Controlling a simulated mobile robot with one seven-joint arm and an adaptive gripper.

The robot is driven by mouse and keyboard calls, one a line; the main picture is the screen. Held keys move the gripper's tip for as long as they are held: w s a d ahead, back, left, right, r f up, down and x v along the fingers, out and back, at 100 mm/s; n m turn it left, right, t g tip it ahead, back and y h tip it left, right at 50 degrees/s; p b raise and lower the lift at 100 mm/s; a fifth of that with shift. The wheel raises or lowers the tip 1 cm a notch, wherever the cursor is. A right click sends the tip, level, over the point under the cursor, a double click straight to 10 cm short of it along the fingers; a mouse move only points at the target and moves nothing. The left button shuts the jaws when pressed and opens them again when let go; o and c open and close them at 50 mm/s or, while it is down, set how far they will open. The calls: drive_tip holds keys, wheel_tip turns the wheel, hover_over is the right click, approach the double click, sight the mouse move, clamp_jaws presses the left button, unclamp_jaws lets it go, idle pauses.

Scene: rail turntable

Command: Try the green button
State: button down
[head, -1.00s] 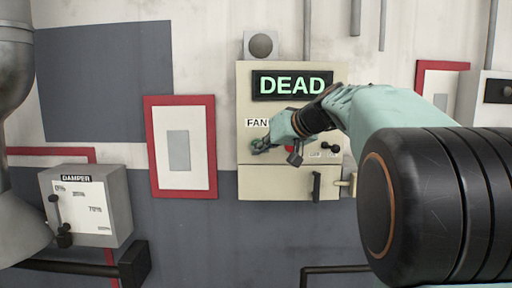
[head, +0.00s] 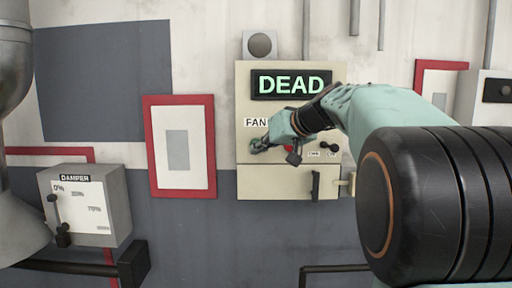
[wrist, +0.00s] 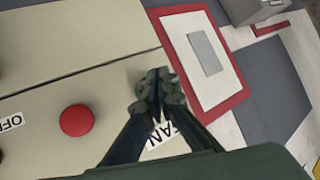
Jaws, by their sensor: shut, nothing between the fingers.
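A beige control box (head: 275,182) hangs on the wall, with a lit display (head: 291,84) reading DEAD in green letters. My gripper (head: 258,146) is shut and empty at the left part of the box's face, just below the FAN label (head: 256,122). In the wrist view my gripper (wrist: 160,92) has its fingertips together in front of the panel. I cannot make out the green button; the fingers cover the panel there. Whether the tips touch the panel I cannot tell. A red button (wrist: 76,120) sits beside the gripper and is partly hidden in the head view.
A small black knob (head: 333,147) is at the box's right, and a black handle (head: 316,186) is below. A red-framed panel (head: 180,147) hangs to the left. A DAMPER box (head: 110,207) with a lever is at far left.

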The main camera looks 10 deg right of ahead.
drive_tip(key=shift+w, duration=0.4)
drive_tip(key=shift+w+d, duration=0.15)
drive_tip(key=shift+w, duration=0.25)
idle(0.7)
drive_tip(key=shift+s, duration=0.1)
idle(0.3)
drive_tip(key=shift+s+b, duration=0.65)
drive_tip(key=shift+s, duration=0.05)
drive_tip(key=s+b, duration=0.1)
drive_tip(key=s, duration=0.1)
drive_tip(key=s+a+b, duration=0.1)
drive_tip(key=s+b, duration=0.1)
drive_tip(key=s, duration=0.1)
drive_tip(key=shift+a, duration=0.15)
